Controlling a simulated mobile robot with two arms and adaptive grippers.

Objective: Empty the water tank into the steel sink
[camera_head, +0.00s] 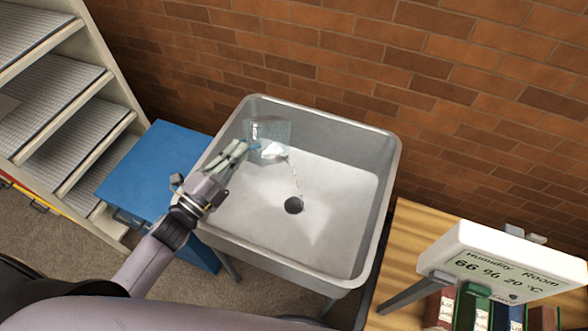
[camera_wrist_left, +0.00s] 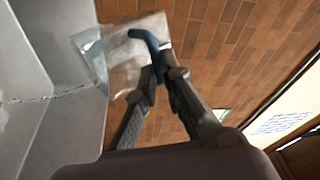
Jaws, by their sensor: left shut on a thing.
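The steel sink (camera_head: 330,230) stands against the brick wall, with a dark round drain (camera_head: 293,205) in its floor. The clear water tank (camera_head: 272,134) is tilted over the back left part of the basin. A thin stream of water (camera_head: 297,180) runs from it towards the drain. My left gripper (camera_head: 236,150) is shut on the tank's blue handle, at the tank's left side. In the left wrist view the tank (camera_wrist_left: 97,58) and its blue handle (camera_wrist_left: 146,37) show, with the fingers (camera_wrist_left: 158,75) around the handle. My right gripper is not in view.
A blue cabinet (camera_head: 155,165) stands left of the sink, and shelves (camera_head: 60,100) stand further left. A wooden table (camera_head: 408,235) on the right bears a white humidity display (camera_head: 500,262) and several box-like items. The sink rim (camera_head: 385,240) stands raised around the basin.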

